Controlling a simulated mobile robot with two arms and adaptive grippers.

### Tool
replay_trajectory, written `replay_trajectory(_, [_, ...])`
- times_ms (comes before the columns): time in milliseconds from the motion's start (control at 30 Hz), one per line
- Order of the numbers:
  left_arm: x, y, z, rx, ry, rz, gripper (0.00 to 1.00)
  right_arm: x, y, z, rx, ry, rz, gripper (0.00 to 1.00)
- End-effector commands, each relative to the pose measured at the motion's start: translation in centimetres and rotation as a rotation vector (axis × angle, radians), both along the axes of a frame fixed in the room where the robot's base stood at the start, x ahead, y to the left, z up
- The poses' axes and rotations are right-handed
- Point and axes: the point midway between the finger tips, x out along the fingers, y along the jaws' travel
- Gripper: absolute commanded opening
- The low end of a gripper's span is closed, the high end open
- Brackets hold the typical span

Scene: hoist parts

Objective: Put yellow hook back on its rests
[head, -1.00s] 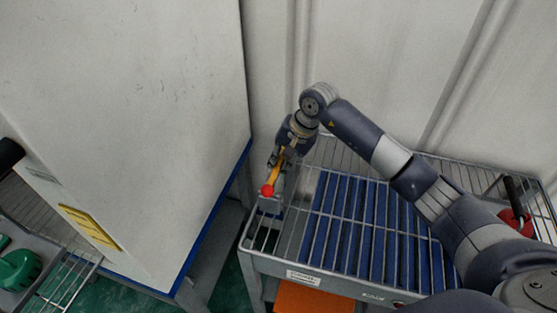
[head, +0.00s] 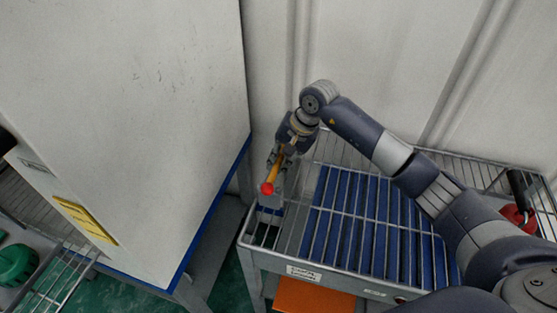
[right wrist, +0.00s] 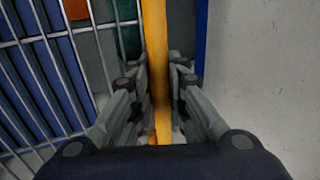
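The yellow hook (head: 274,172) is a narrow yellow bar with a red ball at its lower end. It is at the left end of the wire-topped cart. My right gripper (head: 279,160) is around the bar, pointing down. In the right wrist view the yellow bar (right wrist: 156,70) runs between the two fingers (right wrist: 160,88), which are closed on it. A small grey and blue piece (head: 270,213) shows just below the red ball; I cannot tell if it is a rest or if the hook touches it. My left gripper is not in view.
The wire-topped cart (head: 345,255) has blue strips under its grid. A red and black item (head: 516,212) stands at its right end. A tall white cabinet (head: 120,110) stands close on the left, and a pale wall (head: 390,60) is behind. An orange part (head: 313,297) shows below the cart.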

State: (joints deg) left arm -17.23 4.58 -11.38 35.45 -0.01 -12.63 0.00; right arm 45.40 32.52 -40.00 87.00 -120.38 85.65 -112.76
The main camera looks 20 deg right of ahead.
Motion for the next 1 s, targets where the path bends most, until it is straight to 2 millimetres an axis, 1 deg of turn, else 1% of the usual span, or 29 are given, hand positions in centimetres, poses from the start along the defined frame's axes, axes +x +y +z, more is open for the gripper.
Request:
replay_trajectory(33, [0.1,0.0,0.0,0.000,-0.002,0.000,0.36,0.0,0.0,0.1,0.001,-0.001,0.000,0.28])
replay_trajectory(67, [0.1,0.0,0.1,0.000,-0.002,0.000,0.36,0.0,0.0,0.1,0.001,-0.001,0.000,0.34])
replay_trajectory(400, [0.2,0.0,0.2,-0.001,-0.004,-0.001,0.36,0.0,0.0,0.1,0.001,-0.001,0.000,0.34])
replay_trajectory(567, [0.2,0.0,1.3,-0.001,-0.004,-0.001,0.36,0.0,0.1,1.0,0.001,0.000,0.000,0.34])
replay_trajectory(667, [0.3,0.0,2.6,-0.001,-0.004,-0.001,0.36,0.0,0.1,2.0,0.003,0.001,0.001,0.34])
replay_trajectory(700, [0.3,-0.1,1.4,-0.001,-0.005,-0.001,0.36,0.0,-0.4,2.3,0.000,-0.007,0.000,0.34])
replay_trajectory(733, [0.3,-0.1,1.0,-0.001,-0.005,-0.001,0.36,-0.2,-0.7,2.9,-0.001,-0.009,0.000,0.34])
replay_trajectory(1000, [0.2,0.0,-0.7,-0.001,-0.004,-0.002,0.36,-1.6,-2.6,8.8,-0.001,-0.006,0.000,0.34])
